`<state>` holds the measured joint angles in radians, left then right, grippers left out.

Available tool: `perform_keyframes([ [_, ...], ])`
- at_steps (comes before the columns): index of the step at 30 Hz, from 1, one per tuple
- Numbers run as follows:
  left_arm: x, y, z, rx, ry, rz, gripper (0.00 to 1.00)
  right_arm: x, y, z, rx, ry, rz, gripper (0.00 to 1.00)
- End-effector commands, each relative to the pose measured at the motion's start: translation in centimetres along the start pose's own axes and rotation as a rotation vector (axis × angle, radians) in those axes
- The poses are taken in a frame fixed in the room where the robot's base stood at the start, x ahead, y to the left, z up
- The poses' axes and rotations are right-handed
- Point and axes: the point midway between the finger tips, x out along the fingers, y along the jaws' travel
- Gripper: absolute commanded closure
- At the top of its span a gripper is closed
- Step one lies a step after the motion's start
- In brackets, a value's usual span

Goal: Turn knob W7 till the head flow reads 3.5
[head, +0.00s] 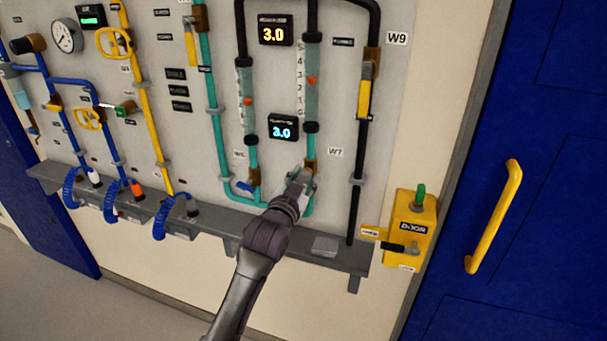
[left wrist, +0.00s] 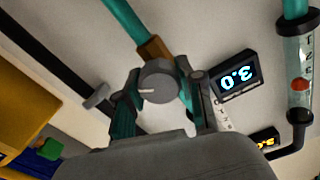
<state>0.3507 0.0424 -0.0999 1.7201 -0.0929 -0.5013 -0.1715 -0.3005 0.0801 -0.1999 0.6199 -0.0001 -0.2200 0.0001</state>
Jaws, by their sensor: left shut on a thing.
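Knob W7 (left wrist: 158,80) is a round grey knob with a white pointer line, on a brass valve body in a teal pipe. My left gripper (left wrist: 158,98) is shut on it, one finger on each side. In the head view my left gripper (head: 301,182) covers most of the knob, left of the W7 label (head: 335,152). A lower display (head: 283,128) reads 3.0 in cyan; an upper display (head: 275,30) reads 3.0 in yellow. Their small captions are too blurred to tell which is the head flow. My right gripper is not in view.
Two flow tubes with red floats (head: 311,80) stand above the valves. A yellow-handled valve (head: 365,92) on a black pipe is to the right. A grey ledge (head: 335,262) runs below. A yellow door box (head: 412,228) and blue door (head: 540,130) are at right.

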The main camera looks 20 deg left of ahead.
Motion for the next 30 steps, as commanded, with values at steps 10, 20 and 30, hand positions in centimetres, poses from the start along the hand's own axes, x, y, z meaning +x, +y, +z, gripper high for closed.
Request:
perform_keyframes([
  [10,0.0,0.0,-0.1,0.020,0.002,-0.001,0.49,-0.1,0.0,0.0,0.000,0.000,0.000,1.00],
  [20,0.0,0.0,0.0,0.019,0.001,-0.001,0.37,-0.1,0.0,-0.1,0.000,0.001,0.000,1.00],
  [30,-4.0,0.0,0.1,0.020,0.000,0.000,0.37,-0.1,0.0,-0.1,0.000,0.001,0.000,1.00],
])
